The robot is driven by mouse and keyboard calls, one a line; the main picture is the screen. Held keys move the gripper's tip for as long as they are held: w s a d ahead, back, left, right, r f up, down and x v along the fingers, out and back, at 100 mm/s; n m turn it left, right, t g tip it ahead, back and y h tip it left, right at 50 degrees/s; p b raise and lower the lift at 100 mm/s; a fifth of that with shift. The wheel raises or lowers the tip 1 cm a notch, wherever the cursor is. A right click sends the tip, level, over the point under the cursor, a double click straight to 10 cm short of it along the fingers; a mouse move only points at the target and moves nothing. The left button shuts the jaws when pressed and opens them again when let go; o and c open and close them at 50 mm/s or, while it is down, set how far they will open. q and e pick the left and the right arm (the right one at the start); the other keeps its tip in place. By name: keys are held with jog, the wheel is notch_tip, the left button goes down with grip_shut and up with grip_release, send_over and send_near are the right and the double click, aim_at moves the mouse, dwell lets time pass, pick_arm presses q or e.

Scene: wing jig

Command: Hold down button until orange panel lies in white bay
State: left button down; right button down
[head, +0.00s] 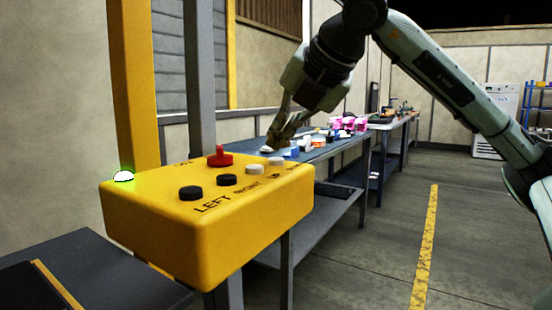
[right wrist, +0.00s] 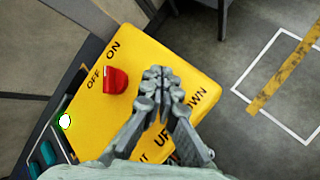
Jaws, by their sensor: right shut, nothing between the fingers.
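A yellow control box (head: 165,235) fills the front of the head view, with a red knob (head: 219,157) on top. Two black buttons (head: 190,193) sit by LEFT and RIGHT, and two pale buttons (head: 254,171) by UP and DOWN. My right gripper (head: 271,146) is shut and empty, above the box's far right end. In the right wrist view its fingertips (right wrist: 158,76) cover the area near UP and DOWN and hide buttons there. Contact with a button cannot be told. No orange panel shows. A white outline (right wrist: 262,58) marks the floor. My left gripper is out of view.
A green lamp (head: 123,176) glows at the box's left corner. A yellow post (head: 136,80) and a grey post (head: 201,70) rise behind the box. A long workbench (head: 345,146) with clutter runs to the back. Open floor with a yellow stripe (head: 426,245) lies at the right.

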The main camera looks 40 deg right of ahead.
aim_at(279, 159)
dwell(0.8)
jog(key=shift+f+b, duration=0.45)
jog(key=shift+b, duration=0.15)
jog(key=shift+f+b, duration=0.45)
jog(key=shift+b, duration=0.1)
dwell(0.6)
jog(key=shift+r, duration=0.1)
dwell(2.6)
jog(key=shift+r+p, duration=0.6)
jog(key=shift+r, duration=0.2)
jog(key=shift+r+p, duration=1.8)
jog(key=shift+r, duration=0.7)
